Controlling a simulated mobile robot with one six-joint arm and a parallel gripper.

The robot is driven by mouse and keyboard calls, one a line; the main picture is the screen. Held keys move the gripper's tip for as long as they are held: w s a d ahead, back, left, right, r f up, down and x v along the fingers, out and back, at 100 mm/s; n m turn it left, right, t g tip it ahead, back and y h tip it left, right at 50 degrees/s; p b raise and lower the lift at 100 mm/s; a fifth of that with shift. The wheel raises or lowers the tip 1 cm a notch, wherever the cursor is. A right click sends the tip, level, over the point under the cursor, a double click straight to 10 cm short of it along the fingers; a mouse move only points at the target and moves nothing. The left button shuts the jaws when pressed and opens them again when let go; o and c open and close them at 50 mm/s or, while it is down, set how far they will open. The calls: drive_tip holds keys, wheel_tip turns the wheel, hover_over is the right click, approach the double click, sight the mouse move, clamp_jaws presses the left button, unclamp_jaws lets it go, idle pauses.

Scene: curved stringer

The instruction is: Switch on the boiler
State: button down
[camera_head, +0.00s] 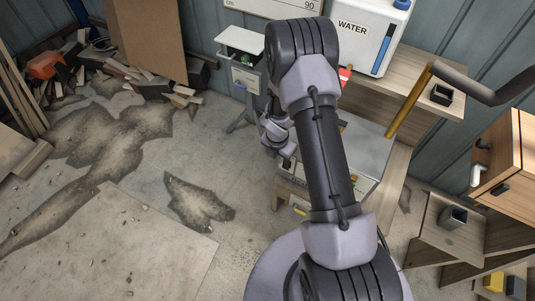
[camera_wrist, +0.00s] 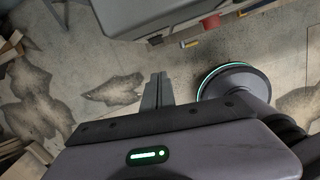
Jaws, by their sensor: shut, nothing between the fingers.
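No part in view is labelled as the boiler. A grey metal box (camera_head: 372,152) stands below the white water tank (camera_head: 362,32), partly hidden behind my arm. A small grey cabinet (camera_head: 246,78) on legs has a pale panel on its front and a small green part near its top. I cannot tell which of these is the boiler, and no switch is clear. My gripper (camera_head: 278,138) hangs beside the left of the grey box. In the wrist view, its fingers (camera_wrist: 158,91) are together and empty over the floor, below a large grey body at the top.
Wooden shelving (camera_head: 415,85) stands at right, with a curved dark pipe (camera_head: 485,88) and a wooden cabinet (camera_head: 505,155). Wood scraps (camera_head: 150,88) lie at back left. A pale board (camera_head: 110,245) lies on the floor in front. Floor at left of my arm is mostly free.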

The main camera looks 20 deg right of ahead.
sight(286, 165)
drive_tip(key=f, duration=0.1)
drive_tip(key=f+n, duration=0.1)
drive_tip(key=s+f, duration=0.1)
drive_tip(key=shift+a, duration=0.3)
drive_tip(key=w+d+f+b, duration=0.3)
drive_tip(key=f+b, duration=0.3)
drive_tip(key=f, duration=0.4)
drive_tip(key=shift+d+f, duration=0.25)
drive_tip(key=shift+d, duration=0.3)
